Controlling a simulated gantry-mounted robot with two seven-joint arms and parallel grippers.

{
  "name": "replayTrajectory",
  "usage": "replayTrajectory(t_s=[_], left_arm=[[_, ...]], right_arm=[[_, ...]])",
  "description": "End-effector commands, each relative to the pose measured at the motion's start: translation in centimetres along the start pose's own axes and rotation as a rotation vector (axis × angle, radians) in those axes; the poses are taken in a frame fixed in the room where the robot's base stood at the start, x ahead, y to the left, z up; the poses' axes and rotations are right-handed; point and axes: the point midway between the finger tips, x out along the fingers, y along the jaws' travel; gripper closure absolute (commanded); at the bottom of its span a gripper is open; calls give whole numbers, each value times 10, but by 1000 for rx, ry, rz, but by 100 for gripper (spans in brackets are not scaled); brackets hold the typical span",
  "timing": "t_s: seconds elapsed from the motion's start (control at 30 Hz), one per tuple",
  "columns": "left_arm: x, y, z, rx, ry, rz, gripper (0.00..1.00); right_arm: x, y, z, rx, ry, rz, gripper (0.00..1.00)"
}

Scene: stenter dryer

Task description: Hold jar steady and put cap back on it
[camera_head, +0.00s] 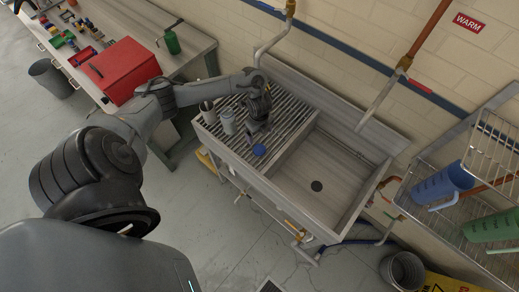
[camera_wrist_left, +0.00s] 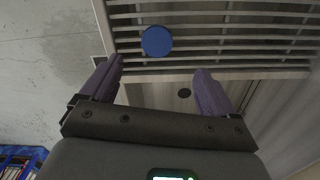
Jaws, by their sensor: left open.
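A round blue cap (camera_head: 259,149) lies on the slatted drainboard of the sink, near its front edge. It also shows in the left wrist view (camera_wrist_left: 157,41), beyond my fingertips and between their lines. My left gripper (camera_head: 256,128) is above the drainboard just behind the cap; its two fingers are apart with nothing between them in the left wrist view (camera_wrist_left: 158,76). Two grey upright containers stand left of the gripper: a lighter one (camera_head: 228,122) and a dark-topped one (camera_head: 208,112). I cannot tell which is the jar. My right gripper is not in view.
The empty sink basin (camera_head: 318,182) lies right of the drainboard. A wire rack at right holds a blue jug (camera_head: 442,182) and a green jug (camera_head: 492,227). Pipes run along the wall.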

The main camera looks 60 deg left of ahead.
Motion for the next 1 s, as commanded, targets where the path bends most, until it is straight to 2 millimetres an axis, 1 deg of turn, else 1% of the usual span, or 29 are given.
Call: replayTrajectory(t_s=[0.07,0.17,0.4,0.53,1.0], left_arm=[[1,0,0,0,1,0,11],[9,0,-1,-1,2,1,11],[41,1,-1,-3,1,2,11],[53,1,-1,-1,1,2,11],[60,2,-1,-1,1,1,11]], right_arm=[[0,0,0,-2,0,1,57],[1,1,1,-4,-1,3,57],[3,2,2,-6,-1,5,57],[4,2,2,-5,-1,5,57],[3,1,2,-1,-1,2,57]])
